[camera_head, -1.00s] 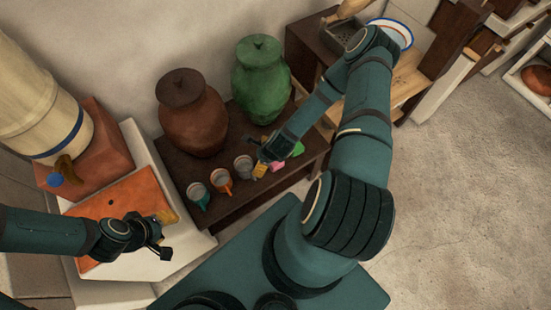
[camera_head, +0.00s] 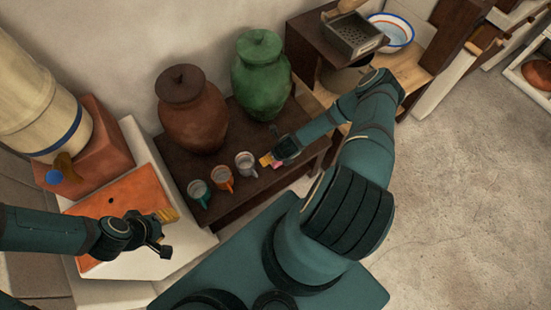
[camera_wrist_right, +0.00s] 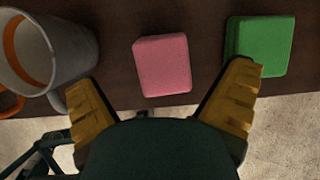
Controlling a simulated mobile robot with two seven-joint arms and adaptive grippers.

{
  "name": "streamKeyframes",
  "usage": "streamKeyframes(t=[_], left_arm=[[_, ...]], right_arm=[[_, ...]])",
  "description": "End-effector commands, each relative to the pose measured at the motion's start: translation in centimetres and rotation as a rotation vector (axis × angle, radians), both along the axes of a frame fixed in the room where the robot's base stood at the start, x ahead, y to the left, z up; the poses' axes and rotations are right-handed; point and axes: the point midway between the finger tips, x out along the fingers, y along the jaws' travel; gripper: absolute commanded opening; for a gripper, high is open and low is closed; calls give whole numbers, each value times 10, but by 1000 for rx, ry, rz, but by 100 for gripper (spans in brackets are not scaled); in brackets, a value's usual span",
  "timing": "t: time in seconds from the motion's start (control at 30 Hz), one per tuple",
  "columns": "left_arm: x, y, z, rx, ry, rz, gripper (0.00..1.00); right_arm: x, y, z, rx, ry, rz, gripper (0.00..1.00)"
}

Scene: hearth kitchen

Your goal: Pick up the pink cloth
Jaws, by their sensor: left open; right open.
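The pink cloth (camera_wrist_right: 162,65) is a small folded block on the dark wooden bench. In the right wrist view it lies between and just beyond the fingertips of my right gripper (camera_wrist_right: 161,80), which is open and empty. In the head view only a bit of the pink cloth (camera_head: 277,165) shows beside my right gripper (camera_head: 272,160), which covers much of it. My left gripper (camera_head: 167,232) is open and empty over the orange-topped basin at left.
A grey mug (camera_wrist_right: 45,50) stands left of the pink cloth and a green cloth (camera_wrist_right: 262,45) lies to its right, near my right fingertip. An orange mug (camera_head: 222,178), a teal mug (camera_head: 199,192), a brown jar (camera_head: 192,115) and a green jar (camera_head: 261,75) share the bench (camera_head: 235,205).

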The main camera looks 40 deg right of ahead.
Motion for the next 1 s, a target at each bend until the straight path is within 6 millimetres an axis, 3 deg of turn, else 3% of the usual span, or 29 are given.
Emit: streamKeyframes(t=[0.4,0.7,0.87,1.0], left_arm=[[4,1,-19,1,-10,2,47],[4,1,-19,2,-11,2,47],[4,1,-19,2,-11,2,47],[4,1,-19,1,-10,3,47]], right_arm=[[13,-3,-48,-1,0,2,100],[14,-4,-50,0,0,1,100],[14,-4,-50,0,0,1,45],[14,-4,-50,0,0,1,38]])
